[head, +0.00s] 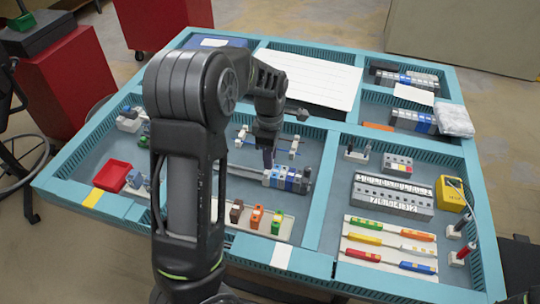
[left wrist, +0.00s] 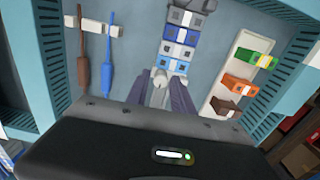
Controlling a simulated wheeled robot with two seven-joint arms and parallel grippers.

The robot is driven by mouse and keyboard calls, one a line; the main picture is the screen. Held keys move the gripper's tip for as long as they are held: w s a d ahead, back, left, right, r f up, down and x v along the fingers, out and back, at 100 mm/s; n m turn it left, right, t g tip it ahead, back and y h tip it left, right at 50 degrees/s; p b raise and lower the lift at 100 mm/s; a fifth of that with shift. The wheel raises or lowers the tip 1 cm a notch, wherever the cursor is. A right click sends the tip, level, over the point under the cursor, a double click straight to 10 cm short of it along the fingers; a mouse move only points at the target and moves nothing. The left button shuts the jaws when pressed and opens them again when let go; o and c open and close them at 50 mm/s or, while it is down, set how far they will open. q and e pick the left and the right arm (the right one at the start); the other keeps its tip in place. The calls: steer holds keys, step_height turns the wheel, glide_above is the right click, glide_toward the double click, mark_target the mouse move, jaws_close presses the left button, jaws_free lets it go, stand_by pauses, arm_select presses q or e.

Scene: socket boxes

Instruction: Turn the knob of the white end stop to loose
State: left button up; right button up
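A row of white, blue and dark blue terminal blocks (head: 288,179) sits on a rail in the middle compartment; it also shows in the left wrist view (left wrist: 182,40). A small whitish piece (left wrist: 159,80), which looks like the white end stop, is at the near end of this row. My left gripper (head: 268,158) is over the left end of the row. In the left wrist view its two dark fingers (left wrist: 160,88) stand apart, one on each side of the whitish piece. I cannot tell whether they touch it. The knob's setting is too small to read. My right gripper is not in view.
Two screwdrivers, brown (left wrist: 85,58) and blue (left wrist: 108,55), lie beside the row. A holder with brown, orange and green pieces (head: 256,217) is close in front. A red tray (head: 112,176) is at left. Teal walls (head: 328,190) divide the table. A yellow device (head: 451,194) stands right.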

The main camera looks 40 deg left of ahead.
arm_select(q)
step_height(320, 180, up, 8)
steer(key=shift+f+b, duration=0.1)
steer(key=shift+b, duration=0.35)
stand_by(0.6)
